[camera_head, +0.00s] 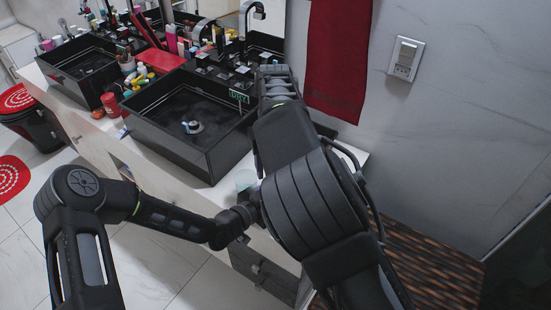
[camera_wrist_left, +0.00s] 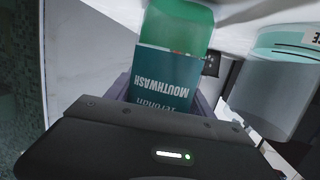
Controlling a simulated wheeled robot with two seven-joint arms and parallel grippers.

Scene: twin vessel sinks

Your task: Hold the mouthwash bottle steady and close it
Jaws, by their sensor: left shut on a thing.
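The mouthwash bottle (camera_wrist_left: 172,62) is green with a dark teal label, and its lettering is upside down in the left wrist view. My left gripper (camera_wrist_left: 164,94) is shut on it, with a finger along each side. The bottle's neck and any cap are hidden behind the gripper body, so I cannot tell whether it is closed. In the head view my left arm comes in from the left and ends behind my right arm, which hides the left gripper and the bottle.
A translucent container (camera_wrist_left: 275,88) with a teal band stands beside the bottle in the left wrist view. Two black vessel sinks (camera_head: 205,160) stand on the white counter, with crowded toiletries behind them. A red towel (camera_head: 338,60) hangs on the wall at right.

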